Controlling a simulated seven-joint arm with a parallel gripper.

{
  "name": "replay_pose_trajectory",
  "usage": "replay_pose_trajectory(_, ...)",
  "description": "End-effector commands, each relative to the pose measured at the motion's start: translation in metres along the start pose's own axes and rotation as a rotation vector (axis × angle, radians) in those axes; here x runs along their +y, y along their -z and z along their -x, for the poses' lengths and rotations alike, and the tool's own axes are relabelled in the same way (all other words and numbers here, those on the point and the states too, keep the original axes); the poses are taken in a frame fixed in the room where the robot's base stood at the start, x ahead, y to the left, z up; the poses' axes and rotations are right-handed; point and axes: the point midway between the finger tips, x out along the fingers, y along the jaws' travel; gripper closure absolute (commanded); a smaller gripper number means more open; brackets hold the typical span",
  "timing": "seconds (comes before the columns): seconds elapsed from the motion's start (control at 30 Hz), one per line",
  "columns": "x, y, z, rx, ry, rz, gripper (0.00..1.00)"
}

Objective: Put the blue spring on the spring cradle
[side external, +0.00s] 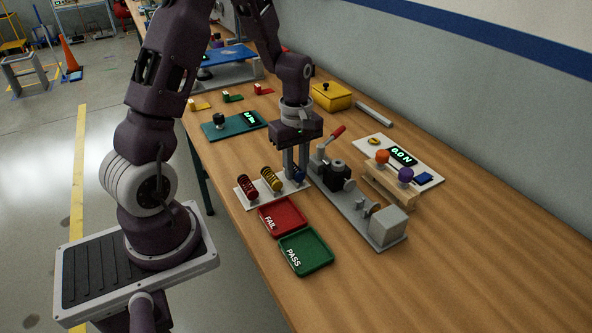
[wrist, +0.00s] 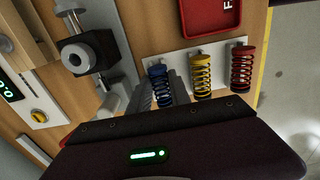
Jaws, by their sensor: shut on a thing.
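The blue spring (side external: 298,174) stands at the right end of a white rack (side external: 246,201); it also shows in the wrist view (wrist: 158,74). My gripper (side external: 296,172) points down there, its two fingers on either side of the spring and shut on it; the fingers (wrist: 162,92) partly hide it in the wrist view. The spring appears still at its rack place; I cannot tell whether it is lifted. A grey test fixture (side external: 357,208) with a red lever, black block and metal plungers stands just right. I cannot clearly tell which part is the spring cradle.
A yellow spring (side external: 270,179) and a red spring (side external: 247,185) stand close beside on the rack. The red FAIL tray (side external: 283,216) and green PASS tray (side external: 305,252) lie in front. The right table end is clear.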

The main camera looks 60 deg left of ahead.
Motion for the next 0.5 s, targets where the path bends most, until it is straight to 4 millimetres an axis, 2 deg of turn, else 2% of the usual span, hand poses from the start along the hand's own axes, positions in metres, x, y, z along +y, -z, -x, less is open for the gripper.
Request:
replay_pose_trajectory(0.07,0.001,0.001,0.008,0.003,-0.004,0.0,1.0)
replay_pose_trajectory(0.3,0.002,0.001,0.068,0.004,-0.008,-0.001,1.0)
replay_pose_trajectory(0.4,0.002,0.0,0.087,0.002,-0.005,-0.003,1.0)
replay_pose_trajectory(0.5,0.004,-0.004,0.097,0.002,-0.002,-0.067,1.0)
